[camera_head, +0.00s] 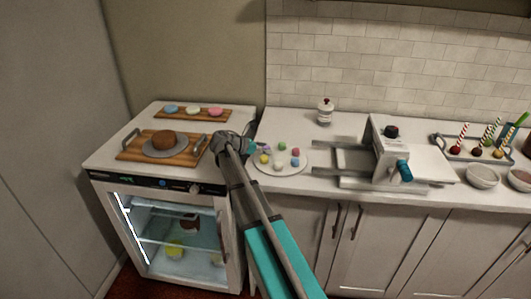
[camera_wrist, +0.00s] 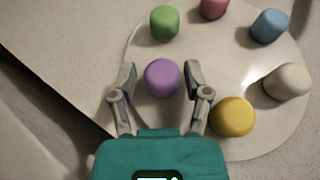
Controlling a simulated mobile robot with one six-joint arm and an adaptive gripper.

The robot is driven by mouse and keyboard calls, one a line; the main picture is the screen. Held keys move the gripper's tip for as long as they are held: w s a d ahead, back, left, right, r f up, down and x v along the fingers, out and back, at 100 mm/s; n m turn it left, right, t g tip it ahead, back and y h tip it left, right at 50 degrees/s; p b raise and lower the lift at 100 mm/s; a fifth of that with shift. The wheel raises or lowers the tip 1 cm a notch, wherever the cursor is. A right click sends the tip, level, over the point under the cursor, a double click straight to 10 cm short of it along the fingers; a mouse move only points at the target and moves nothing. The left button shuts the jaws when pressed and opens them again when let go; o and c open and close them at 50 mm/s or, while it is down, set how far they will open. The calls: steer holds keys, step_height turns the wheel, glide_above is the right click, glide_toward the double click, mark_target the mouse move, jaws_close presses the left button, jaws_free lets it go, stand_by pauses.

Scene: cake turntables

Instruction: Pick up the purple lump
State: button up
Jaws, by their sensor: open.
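The purple lump (camera_wrist: 162,78) is a short rounded cylinder at the near edge of a round pale plate (camera_wrist: 225,62). In the wrist view it sits between the two open fingers of my gripper (camera_wrist: 160,74), with a small gap on each side. In the head view my gripper (camera_head: 248,143) is at the left edge of the plate (camera_head: 262,168), and I cannot clearly pick out the purple lump there.
Green (camera_wrist: 164,23), red (camera_wrist: 213,7), blue (camera_wrist: 270,26), white (camera_wrist: 288,81) and yellow (camera_wrist: 233,117) lumps share the plate; yellow is close to my right finger. A wooden board (camera_head: 130,150) with a brown cake lies left.

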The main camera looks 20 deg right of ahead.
steer(key=shift+d+f, duration=0.1)
steer(key=shift+d, duration=0.15)
steer(key=shift+c, duration=0.2)
steer(key=c, duration=0.7)
